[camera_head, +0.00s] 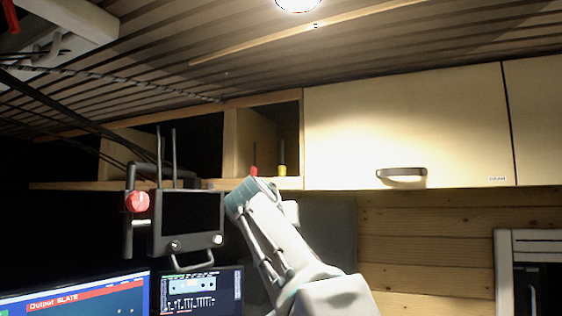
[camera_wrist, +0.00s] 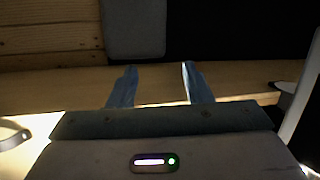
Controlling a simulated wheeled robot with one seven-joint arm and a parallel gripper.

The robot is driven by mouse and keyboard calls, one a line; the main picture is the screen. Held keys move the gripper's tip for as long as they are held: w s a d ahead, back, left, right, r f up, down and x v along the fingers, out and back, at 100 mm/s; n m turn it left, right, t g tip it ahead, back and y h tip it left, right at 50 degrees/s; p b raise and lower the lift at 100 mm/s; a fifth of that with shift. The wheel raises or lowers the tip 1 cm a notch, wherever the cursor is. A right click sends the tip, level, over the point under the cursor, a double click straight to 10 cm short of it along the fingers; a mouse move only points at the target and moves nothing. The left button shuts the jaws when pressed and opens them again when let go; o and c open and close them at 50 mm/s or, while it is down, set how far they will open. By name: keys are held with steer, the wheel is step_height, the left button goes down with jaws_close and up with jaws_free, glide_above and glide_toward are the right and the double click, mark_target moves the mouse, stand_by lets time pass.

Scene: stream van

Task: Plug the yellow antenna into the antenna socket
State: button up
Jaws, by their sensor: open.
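A small yellow upright piece (camera_head: 282,170), probably the yellow antenna, stands on the open wooden shelf, just left of the closed cabinet door. A similar red piece (camera_head: 254,171) is left of it. Two thin dark antennas (camera_head: 173,150) rise above the black monitor unit at left. I cannot make out an antenna socket. My arm reaches up near the shelf edge; its fingers cannot be made out in the head view. In the wrist view my gripper (camera_wrist: 157,70) is open and empty, with its two fingers apart in front of a wooden board (camera_wrist: 60,88). No yellow antenna shows there.
The black monitor unit (camera_head: 190,220) with a red knob (camera_head: 137,202) hangs left of my arm. Lit screens (camera_head: 80,300) are below it. A cabinet door (camera_head: 400,130) with a handle is at right. Cables hang at upper left.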

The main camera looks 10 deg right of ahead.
steer(key=a+r+m+t+h+p, duration=0.1)
steer(key=a+r+t+p, duration=0.2)
steer(key=r, duration=1.1)
steer(key=p, duration=0.6)
glide_toward(281, 166)
steer(key=w, duration=0.3)
steer(key=shift+w+d+r+g+p, duration=0.15)
steer(key=shift+w+d+p, duration=0.15)
steer(key=shift+w+d, duration=0.1)
steer(key=shift+w+d+r+g+p, duration=0.15)
steer(key=shift+w+d+p, duration=0.15)
steer(key=shift+w+d, duration=0.15)
steer(key=p+x, duration=0.2)
steer(key=x, duration=0.1)
steer(key=shift+w+d+f+p, duration=0.1)
steer(key=shift+w+d+p, duration=0.05)
steer(key=shift+w+p, duration=0.25)
steer(key=shift+s, duration=0.1)
jaws_close()
